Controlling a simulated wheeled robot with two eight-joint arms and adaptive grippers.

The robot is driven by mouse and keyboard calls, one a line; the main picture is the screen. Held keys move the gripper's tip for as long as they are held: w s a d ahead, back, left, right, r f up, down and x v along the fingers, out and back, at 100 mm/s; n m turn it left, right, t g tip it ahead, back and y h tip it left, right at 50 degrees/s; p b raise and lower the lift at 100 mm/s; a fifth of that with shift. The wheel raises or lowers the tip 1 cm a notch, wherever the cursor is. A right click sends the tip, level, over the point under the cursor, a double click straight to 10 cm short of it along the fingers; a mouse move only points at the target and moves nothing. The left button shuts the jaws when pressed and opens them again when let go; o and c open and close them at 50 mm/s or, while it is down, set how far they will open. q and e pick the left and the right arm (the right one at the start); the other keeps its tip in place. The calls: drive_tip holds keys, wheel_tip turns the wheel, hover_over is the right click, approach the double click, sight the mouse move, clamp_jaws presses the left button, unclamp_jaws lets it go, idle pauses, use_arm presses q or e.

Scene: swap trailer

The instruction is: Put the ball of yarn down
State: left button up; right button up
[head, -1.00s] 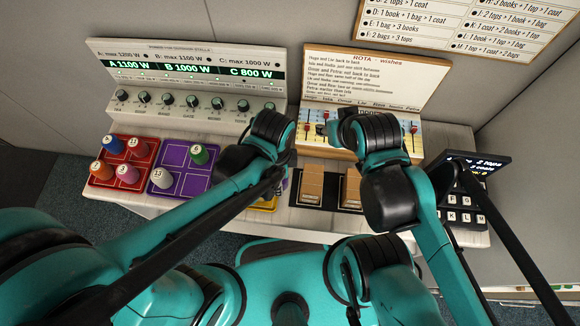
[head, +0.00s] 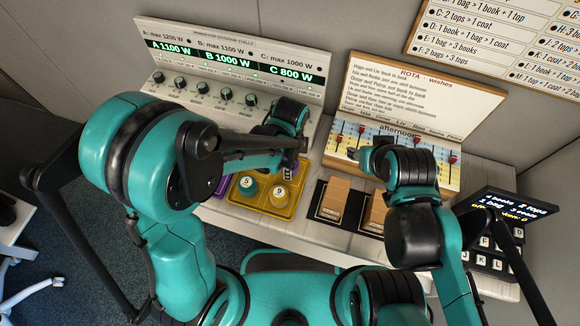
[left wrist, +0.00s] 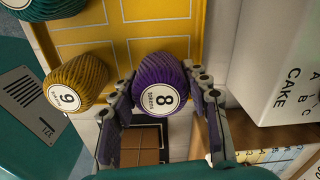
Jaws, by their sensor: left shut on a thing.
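My left gripper (head: 290,150) is shut on a purple ball of yarn labelled 8 (left wrist: 160,82). In the left wrist view the ball sits between the two fingers (left wrist: 161,92), over the edge of the yellow tray (left wrist: 120,30). I cannot tell whether the ball touches the tray. In the head view the arm hides most of the ball, and the tray (head: 262,208) is below it. The tray holds a mustard ball labelled 9 (head: 279,196) and a teal ball labelled 5 (head: 243,188). My right gripper (head: 362,152) is at the rota board; its fingers are unclear.
The sloped panel with knobs (head: 205,103) stands behind the trays. The purple tray (head: 218,188) is partly hidden by my left arm. The rota board with sliders (head: 400,100) stands at the right. Cardboard boxes (head: 335,202) stand beside the yellow tray. A keypad (head: 490,240) is at far right.

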use_arm(q)
drive_tip(key=shift+f, duration=0.5)
drive_tip(key=shift+r, duration=0.1)
drive_tip(key=shift+f, duration=0.2)
drive_tip(key=o, duration=1.1)
drive_tip(key=shift+o, duration=0.2)
drive_tip(key=shift+r, duration=0.1)
